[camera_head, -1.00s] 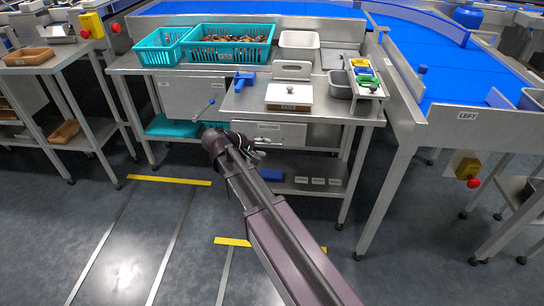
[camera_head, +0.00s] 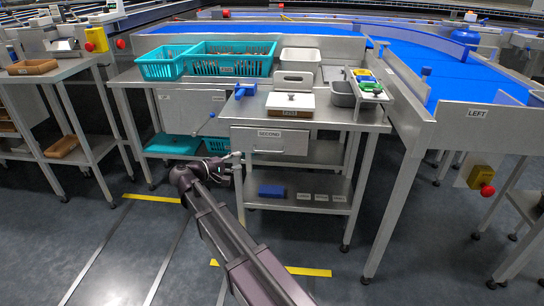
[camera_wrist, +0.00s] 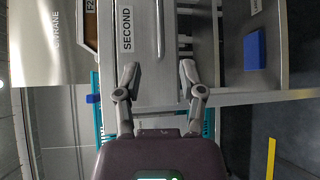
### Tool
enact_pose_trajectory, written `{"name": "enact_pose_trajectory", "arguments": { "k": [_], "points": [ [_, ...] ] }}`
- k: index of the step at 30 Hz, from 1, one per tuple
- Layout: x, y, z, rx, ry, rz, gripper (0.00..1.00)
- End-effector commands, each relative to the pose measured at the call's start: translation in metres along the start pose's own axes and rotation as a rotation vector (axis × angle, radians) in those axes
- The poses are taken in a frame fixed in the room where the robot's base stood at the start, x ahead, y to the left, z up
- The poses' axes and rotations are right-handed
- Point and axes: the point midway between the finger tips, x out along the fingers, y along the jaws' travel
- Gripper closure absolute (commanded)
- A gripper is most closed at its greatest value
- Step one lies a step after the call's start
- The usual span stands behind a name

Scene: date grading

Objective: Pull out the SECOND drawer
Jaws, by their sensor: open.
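The SECOND drawer (camera_head: 295,143) has a grey front with a white label and sits under the right part of the steel bench. Its front looks flush with the bench, so it appears closed. In the wrist view the drawer front (camera_wrist: 140,75) appears turned on its side, with its SECOND label upright at upper left. A thin handle bar (camera_wrist: 160,30) shows ahead of the gap between my fingers. My gripper (camera_head: 238,157) is at the lower left of the drawer front in the head view. In the wrist view my gripper (camera_wrist: 159,74) is open and empty, its two fingers apart.
A white lidded box (camera_head: 290,105), a blue clamp-like object (camera_head: 243,85) and a grey bin (camera_head: 342,94) stand on the bench. Teal baskets (camera_head: 232,62) are at its back left. A blue block (camera_head: 271,190) lies on the lower shelf. Open floor lies in front.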

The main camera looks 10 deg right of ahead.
Motion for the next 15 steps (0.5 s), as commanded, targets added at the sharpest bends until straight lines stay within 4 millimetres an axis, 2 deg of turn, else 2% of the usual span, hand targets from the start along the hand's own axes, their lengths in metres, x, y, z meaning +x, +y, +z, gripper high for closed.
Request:
{"name": "enact_pose_trajectory", "arguments": {
  "k": [10, 15],
  "points": [
    [0.006, 0.000, 0.002, 0.001, -0.005, -0.002, 0.49],
    [0.016, 0.000, 0.002, 0.001, -0.007, -0.003, 0.49]
  ]
}}
